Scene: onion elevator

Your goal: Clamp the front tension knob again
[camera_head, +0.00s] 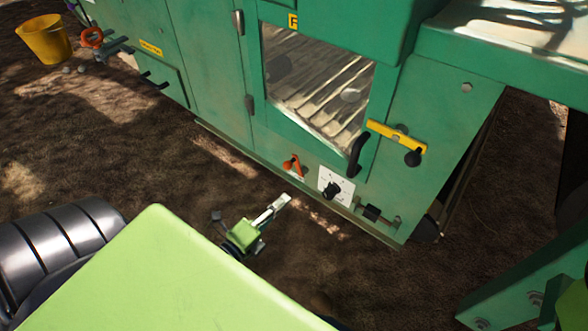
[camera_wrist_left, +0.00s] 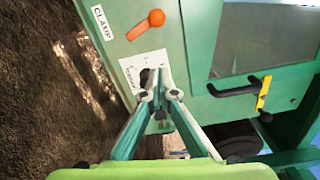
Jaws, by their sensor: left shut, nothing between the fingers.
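The green machine's front panel (camera_head: 221,80) carries a small orange lever (camera_head: 293,166), also seen in the left wrist view (camera_wrist_left: 146,25) beside a CLAMP label (camera_wrist_left: 103,22). Next to it, a black knob (camera_head: 332,188) sits on a white printed plate (camera_head: 325,176). In the left wrist view the plate (camera_wrist_left: 128,69) is partly covered by my fingers. My left gripper (camera_head: 283,201) is shut and empty, in front of the panel and below the orange lever. Its fingertips (camera_wrist_left: 160,92) overlap the plate's edge in the wrist view; contact cannot be told. My right gripper is not in view.
A yellow bar with a black knob (camera_head: 397,137) and a black door handle (camera_head: 356,157) stick out by the window. A T-shaped fitting (camera_head: 372,213) is low at the right. A yellow bucket (camera_head: 44,38) stands far left. Bare soil lies before the panel.

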